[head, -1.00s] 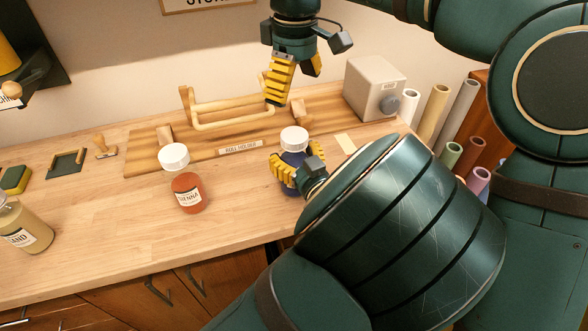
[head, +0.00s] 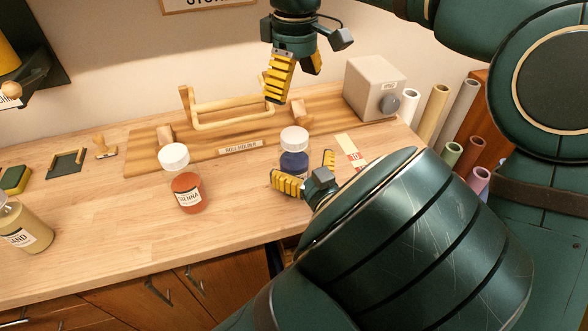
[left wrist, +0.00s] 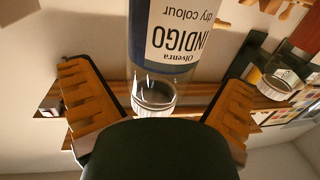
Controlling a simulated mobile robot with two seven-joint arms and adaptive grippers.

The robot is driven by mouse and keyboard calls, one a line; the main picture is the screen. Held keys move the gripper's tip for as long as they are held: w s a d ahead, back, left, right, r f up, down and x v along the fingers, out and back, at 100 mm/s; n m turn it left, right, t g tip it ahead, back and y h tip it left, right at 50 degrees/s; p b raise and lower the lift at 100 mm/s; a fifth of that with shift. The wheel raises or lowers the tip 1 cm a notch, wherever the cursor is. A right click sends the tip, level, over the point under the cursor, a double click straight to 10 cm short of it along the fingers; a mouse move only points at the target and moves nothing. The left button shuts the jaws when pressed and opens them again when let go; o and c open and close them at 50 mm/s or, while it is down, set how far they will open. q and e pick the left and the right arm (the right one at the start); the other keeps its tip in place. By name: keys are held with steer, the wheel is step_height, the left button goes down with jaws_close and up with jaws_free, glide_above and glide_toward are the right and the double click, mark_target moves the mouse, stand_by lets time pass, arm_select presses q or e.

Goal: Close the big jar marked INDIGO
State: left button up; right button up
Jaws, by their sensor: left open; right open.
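The INDIGO jar (head: 294,162), with dark blue powder in it, stands upright on the table in front of the roll holder. Its white lid (head: 294,134) sits on top; I cannot tell how tight it is. In the left wrist view the INDIGO label (left wrist: 175,42) appears upside down, with clear glass and the white lid (left wrist: 153,98) beyond it. My left gripper (head: 302,172) is open on the near side of the jar, its fingers spread and not gripping it. It also shows in the left wrist view (left wrist: 155,74). My right gripper (head: 297,84) is open and empty above the roll holder.
A SIENNA jar (head: 188,193) with a white lid stands left of the INDIGO jar. A SAND jar (head: 24,228) is at the left edge. The wooden roll holder (head: 240,149) lies behind, a grey box (head: 370,88) at back right. The front middle of the table is clear.

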arm_select(q)
steer(key=shift+v, duration=2.15)
steer(key=shift+s, duration=0.15)
